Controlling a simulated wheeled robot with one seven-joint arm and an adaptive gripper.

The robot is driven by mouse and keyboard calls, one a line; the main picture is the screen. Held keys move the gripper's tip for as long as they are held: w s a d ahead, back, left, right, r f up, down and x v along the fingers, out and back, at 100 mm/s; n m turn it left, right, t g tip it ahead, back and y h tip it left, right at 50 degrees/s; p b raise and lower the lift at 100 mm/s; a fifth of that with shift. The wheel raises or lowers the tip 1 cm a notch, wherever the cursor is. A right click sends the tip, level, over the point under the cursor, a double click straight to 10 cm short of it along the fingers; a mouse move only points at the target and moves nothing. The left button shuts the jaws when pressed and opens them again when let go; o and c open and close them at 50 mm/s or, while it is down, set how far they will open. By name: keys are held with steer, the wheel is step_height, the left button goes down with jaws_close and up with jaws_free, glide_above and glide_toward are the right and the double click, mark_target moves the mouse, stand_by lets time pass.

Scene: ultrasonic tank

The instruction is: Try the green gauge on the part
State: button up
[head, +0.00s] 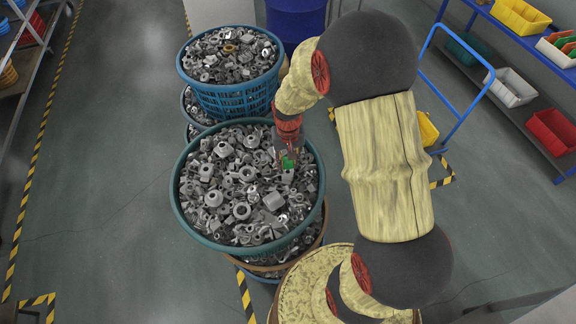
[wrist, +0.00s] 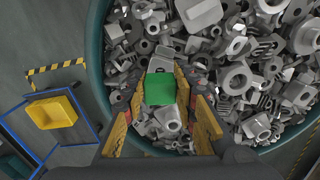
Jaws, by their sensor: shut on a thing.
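The green gauge (wrist: 160,89) is a small green block between my gripper's fingers. My gripper (wrist: 163,100) is shut on it, with a yellow-edged finger on each side. In the head view the gauge (head: 288,162) shows as a green spot at the end of my gripper (head: 288,155), over the teal basket. Grey metal parts fill this basket; one part (wrist: 159,62) lies just beyond the gauge in the wrist view. I cannot tell which is the task's part, or whether the gauge touches any.
The teal basket's rim (head: 183,215) surrounds the heap. A blue basket (head: 240,100) of parts stands behind it. A blue trolley frame (head: 455,75) and a shelf with bins (head: 552,130) stand right. The left floor (head: 105,150) is clear.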

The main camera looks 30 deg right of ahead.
steer(key=shift+f+b, duration=0.35)
steer(key=shift+f, duration=0.4)
steer(key=shift+f, duration=0.3)
steer(key=shift+r, duration=0.2)
stand_by(1.1)
steer(key=shift+r+p, duration=0.75)
steer(key=shift+r, duration=0.65)
steer(key=shift+r+p, duration=1.3)
steer(key=shift+r, duration=0.7)
